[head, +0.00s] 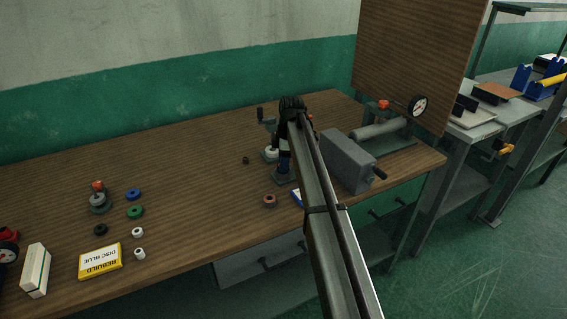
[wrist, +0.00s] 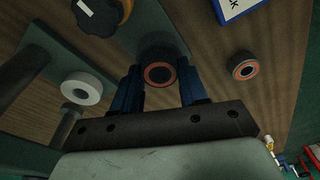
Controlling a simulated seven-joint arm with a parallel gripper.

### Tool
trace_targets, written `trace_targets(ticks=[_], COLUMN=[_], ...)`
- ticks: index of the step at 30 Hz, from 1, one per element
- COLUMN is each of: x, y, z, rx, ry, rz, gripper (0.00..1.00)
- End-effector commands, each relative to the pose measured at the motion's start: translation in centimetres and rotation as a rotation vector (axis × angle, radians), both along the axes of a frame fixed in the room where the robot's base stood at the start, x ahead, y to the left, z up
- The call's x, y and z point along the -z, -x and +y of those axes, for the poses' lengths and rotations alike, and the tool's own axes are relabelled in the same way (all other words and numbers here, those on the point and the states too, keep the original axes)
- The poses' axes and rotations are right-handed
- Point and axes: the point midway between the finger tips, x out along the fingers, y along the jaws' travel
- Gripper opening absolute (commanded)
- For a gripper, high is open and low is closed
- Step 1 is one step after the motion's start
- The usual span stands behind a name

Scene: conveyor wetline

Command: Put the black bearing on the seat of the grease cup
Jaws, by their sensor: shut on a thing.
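My gripper (wrist: 161,80) is shut on the black bearing (wrist: 159,74), which has an orange-red ring on its face, between its blue fingers. In the wrist view this plate (wrist: 135,22) lies behind the bearing, with a dark round shape at the bearing's far side. I cannot tell whether the bearing touches it, nor which fixture is the grease cup. A white ring (wrist: 81,88) sits on a neighbouring plate.
A loose dark ring with an orange-red face (wrist: 243,66) lies on the wood to the right. A blue-and-white box (wrist: 232,6) is close by. A grey block (head: 347,160) with a handle stands right of my arm.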

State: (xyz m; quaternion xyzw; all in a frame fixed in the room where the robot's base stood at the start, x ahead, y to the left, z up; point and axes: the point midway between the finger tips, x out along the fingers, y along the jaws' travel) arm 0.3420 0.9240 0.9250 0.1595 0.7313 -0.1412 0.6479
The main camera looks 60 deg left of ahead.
Motion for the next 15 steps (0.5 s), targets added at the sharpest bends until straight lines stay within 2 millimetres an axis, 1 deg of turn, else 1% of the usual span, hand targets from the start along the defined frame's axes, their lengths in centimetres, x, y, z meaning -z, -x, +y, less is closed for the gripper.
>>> trace_targets(ticks=[1,8,15], x=[0.27,0.28,0.84], y=[0.01,0.0,0.01], z=[-0.02,0.0,-0.02], rx=[0.0,0.0,0.0], ry=[0.0,0.0,0.001], rz=[0.0,0.0,0.0], gripper=[0.11,0.11,0.11])
